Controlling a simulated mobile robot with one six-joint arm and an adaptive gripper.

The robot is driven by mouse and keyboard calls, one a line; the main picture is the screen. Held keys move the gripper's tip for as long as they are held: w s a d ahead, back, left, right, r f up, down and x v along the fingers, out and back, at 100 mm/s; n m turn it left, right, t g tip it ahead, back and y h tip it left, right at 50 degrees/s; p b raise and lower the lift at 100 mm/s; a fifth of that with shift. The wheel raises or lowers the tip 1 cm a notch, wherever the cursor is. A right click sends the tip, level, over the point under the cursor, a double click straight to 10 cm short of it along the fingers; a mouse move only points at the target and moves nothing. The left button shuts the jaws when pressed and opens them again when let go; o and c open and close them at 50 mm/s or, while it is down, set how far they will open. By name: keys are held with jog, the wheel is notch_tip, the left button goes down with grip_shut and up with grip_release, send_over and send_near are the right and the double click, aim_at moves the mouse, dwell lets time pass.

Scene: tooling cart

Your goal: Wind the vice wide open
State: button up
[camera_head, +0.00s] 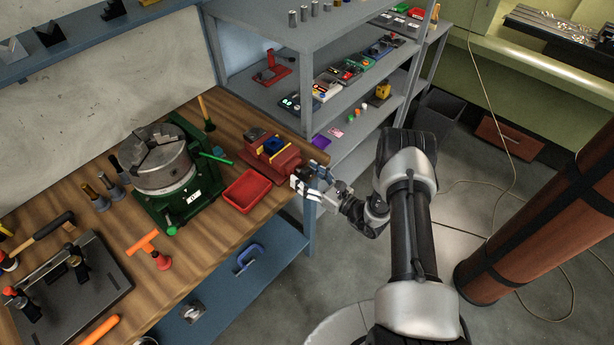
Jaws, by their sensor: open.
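The vice looks to be the red block-shaped tool (272,157) on the right end of the wooden bench. Blue and yellow parts show at its top, and it is too small to tell how far its jaws are apart. My gripper (304,186) is open, just off the bench's right edge, to the lower right of the vice. Its fingers point left toward the vice's front end. The vice's handle cannot be made out clearly; the gripper and wrist may cover it. I cannot tell if the fingers touch anything.
A red tray (246,191) sits just left of my gripper. A green stand with a grey chuck (157,158) and a green bar stands further left. Grey shelves (340,105) rise behind the vice. A rust-red column (520,235) stands at right; open floor lies between.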

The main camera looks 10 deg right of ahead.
jog(key=c, duration=1.1)
jog(key=shift+o, duration=0.2)
jog(key=shift+f+n+b, duration=0.1)
jog(key=shift+n+b, duration=0.55)
jog(key=shift+n, duration=0.35)
jog(key=n+b, duration=0.1)
jog(key=n, duration=0.1)
jog(key=shift+n, duration=0.4)
jog(key=o, duration=1.1)
jog(key=shift+c, duration=0.2)
jog(key=v, duration=1.2)
